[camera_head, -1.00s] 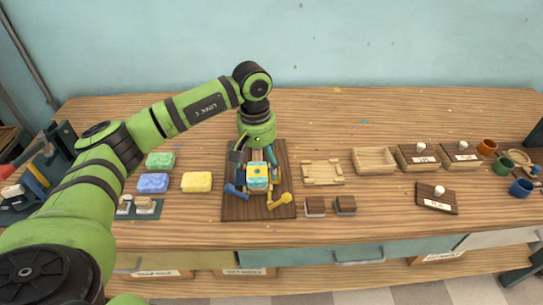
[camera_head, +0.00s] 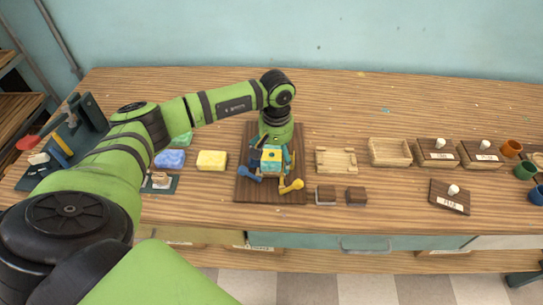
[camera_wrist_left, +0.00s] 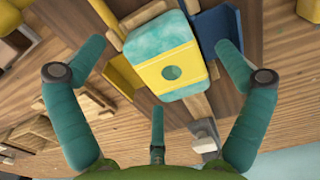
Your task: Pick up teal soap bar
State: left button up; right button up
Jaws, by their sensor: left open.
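The teal soap bar (camera_head: 271,153) has a yellow band with a round hole in it. It sits on a dark brown board (camera_head: 246,195) with blue and yellow pieces around it. It shows large in the left wrist view (camera_wrist_left: 160,40). My left gripper (camera_head: 272,162) is over the bar, pointing down. In the left wrist view, its teal fingers (camera_wrist_left: 157,62) are spread open on both sides of the bar, with clear gaps. A third finger shows below the bar. The bar is not gripped. My right gripper is not in view.
Yellow (camera_head: 212,160), blue (camera_head: 170,159) and partly hidden green (camera_head: 182,139) sponge-like blocks lie left of the board. A wooden tray (camera_head: 336,160), an open box (camera_head: 390,152) and two small brown blocks (camera_head: 325,195) stand to the right. The table's front middle is mostly clear.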

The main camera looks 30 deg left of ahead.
pick_arm(q)
jog(key=c, duration=1.6)
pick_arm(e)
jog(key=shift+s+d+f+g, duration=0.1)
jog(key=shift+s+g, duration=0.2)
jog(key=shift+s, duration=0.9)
pick_arm(q)
jog(key=shift+r, duration=0.15)
